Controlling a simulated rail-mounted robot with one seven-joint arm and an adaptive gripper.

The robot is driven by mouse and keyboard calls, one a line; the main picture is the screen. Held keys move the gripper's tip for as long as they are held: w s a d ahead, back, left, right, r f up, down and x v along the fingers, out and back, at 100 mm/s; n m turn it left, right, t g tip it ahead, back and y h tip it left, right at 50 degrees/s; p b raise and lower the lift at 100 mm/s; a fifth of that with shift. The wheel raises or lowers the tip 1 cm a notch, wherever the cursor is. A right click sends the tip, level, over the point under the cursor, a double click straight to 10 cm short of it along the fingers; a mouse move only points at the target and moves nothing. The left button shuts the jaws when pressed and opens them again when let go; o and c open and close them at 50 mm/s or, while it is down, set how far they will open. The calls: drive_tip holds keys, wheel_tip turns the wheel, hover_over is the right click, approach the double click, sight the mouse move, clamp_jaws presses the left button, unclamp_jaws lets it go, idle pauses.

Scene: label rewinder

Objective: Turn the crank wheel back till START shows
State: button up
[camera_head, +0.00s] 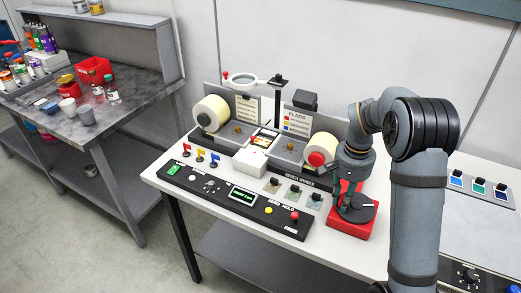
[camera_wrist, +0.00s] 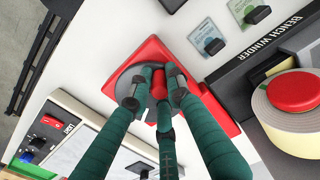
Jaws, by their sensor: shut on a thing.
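The crank wheel (camera_head: 357,210) is a dark grey disc on a red base (camera_head: 347,230), at the right front of the bench winder. In the wrist view, the wheel's grey rim (camera_wrist: 121,78) and the red base (camera_wrist: 150,48) lie under my fingers. My gripper (camera_wrist: 155,88) is shut on the wheel's red knob (camera_wrist: 160,86), with teal fingers around it. In the head view my wrist covers part of the wheel. The bench winder's label strip (camera_head: 263,141) lies between two cream rolls; its print is too small to read.
A control panel (camera_head: 220,197) with a green-lit display (camera_head: 243,195) runs along the table front. A roll with a red hub (camera_wrist: 295,92) stands near the wheel. A magnifier (camera_head: 243,79) overhangs the winder. Another panel (camera_head: 478,190) is at right, and a cluttered bench (camera_head: 130,98) at left.

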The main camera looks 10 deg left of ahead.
sight(350, 217)
drive_tip(key=s, duration=0.1)
drive_tip(key=s+d+b, duration=0.1)
drive_tip(key=shift+s+d+f, duration=0.2)
drive_tip(key=shift+s+d, duration=0.1)
drive_tip(key=shift+s, duration=0.1)
drive_tip(key=shift+s+d+r, duration=0.15)
drive_tip(key=shift+s+d, duration=0.25)
drive_tip(key=shift+d, duration=0.3)
drive_tip(key=shift+a, duration=0.15)
drive_tip(key=shift+b, duration=0.3)
